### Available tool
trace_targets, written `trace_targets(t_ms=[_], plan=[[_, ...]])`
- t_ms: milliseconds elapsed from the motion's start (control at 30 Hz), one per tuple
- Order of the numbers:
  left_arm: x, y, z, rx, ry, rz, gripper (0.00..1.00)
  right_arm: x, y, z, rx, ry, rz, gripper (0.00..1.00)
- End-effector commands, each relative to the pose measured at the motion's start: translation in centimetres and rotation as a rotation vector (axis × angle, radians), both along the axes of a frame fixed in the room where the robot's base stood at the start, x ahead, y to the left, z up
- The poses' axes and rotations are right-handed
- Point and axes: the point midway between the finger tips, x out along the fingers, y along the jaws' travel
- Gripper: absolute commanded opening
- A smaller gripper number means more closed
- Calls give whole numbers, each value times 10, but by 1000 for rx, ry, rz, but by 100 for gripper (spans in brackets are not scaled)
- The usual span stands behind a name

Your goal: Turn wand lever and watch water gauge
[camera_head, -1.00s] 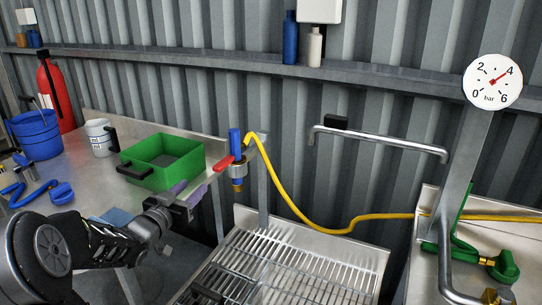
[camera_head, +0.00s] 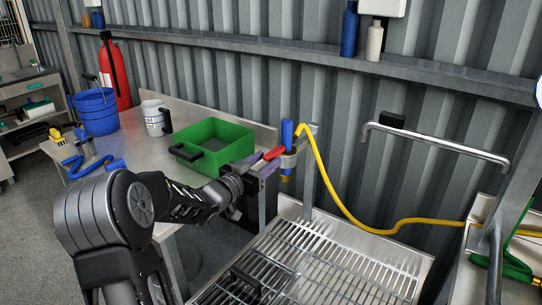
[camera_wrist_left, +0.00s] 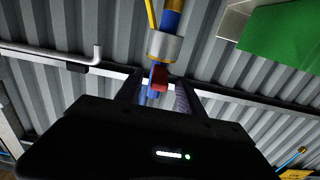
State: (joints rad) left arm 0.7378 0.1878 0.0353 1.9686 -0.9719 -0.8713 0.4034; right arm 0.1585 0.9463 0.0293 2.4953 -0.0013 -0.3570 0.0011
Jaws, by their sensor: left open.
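The wand hangs at the end of the yellow hose, with a blue body (camera_head: 287,132) and a red lever (camera_head: 273,153) sticking out to the left. My left gripper (camera_head: 264,168) is open right at the lever. In the left wrist view the red lever (camera_wrist_left: 159,80) shows between my two fingers (camera_wrist_left: 157,95), and the wand's silver collar (camera_wrist_left: 163,46) is just beyond them. I cannot tell whether the fingers touch the lever. The water gauge (camera_head: 539,92) is cut off by the right edge, and its needle is not visible. My right gripper is not in view.
A green tote (camera_head: 213,144), a white mug-like container (camera_head: 155,118) and a blue bucket (camera_head: 96,111) stand on the steel table left. The yellow hose (camera_head: 345,212) runs right above the slatted rack (camera_head: 345,255). A bent metal pipe (camera_head: 437,140) is at right.

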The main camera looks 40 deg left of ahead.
Motion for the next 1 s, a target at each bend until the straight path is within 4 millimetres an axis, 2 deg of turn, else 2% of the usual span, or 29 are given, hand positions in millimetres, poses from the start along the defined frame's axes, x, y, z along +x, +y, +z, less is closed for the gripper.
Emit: trace_targets(t_ms=[100, 200, 533, 1000], plan=[[17, 1, 1, -2, 0, 0, 45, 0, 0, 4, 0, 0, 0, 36], [26, 0, 0, -2, 1, 0, 45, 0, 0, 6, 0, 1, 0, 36], [30, 1, 0, -1, 1, 1, 45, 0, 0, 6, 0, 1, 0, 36], [30, 1, 0, -1, 1, 1, 7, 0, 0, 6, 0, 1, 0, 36]])
